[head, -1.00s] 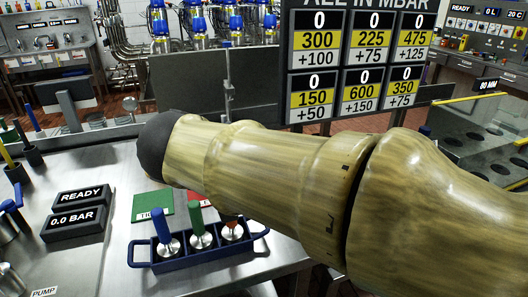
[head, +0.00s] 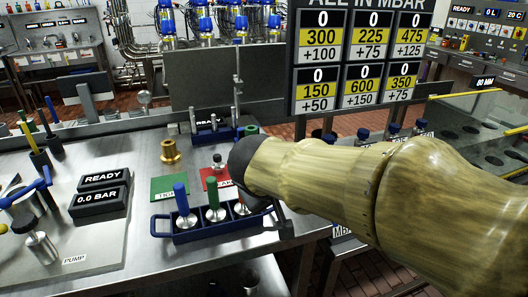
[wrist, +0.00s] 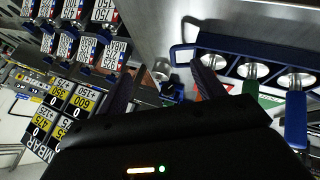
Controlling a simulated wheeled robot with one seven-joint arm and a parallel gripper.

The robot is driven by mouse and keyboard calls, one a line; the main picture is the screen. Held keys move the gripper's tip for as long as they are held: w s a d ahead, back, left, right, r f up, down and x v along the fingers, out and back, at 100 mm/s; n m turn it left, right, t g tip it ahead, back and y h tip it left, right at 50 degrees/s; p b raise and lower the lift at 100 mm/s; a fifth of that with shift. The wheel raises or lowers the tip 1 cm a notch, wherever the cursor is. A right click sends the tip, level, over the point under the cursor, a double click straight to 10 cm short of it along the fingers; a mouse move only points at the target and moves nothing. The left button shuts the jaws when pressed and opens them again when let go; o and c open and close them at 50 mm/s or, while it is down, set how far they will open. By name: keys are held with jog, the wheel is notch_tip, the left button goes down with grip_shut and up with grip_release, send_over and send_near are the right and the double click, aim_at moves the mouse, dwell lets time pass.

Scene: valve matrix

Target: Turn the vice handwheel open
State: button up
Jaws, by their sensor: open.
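A blue handle with arms (head: 30,194) sits on a metal body at the left edge of the bench in the head view. It may be the vice handwheel, but I cannot tell for sure. The blue handle is far to the left of my gripper and is not recognisable in the wrist view.
READY (head: 102,177) and 0.0 BAR boxes stand left. A pressure board (head: 355,60) hangs behind my arm.

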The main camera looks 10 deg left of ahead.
jog(key=s+d+f+m+g+b, duration=0.2)
jog(key=s+d+f+m+b, duration=0.1)
jog(key=d+f, duration=0.8)
jog(key=s+d+f+m+g+b, duration=0.3)
jog(key=s+d+f+m+b, duration=0.1)
jog(key=d+f, duration=0.8)
notch_tip(320, 180, down, 3)
jog(key=shift+s+f+m+y, duration=0.2)
jog(key=shift+s+m+y, duration=0.25)
jog(key=shift+s, duration=0.3)
jog(key=shift+d, duration=0.1)
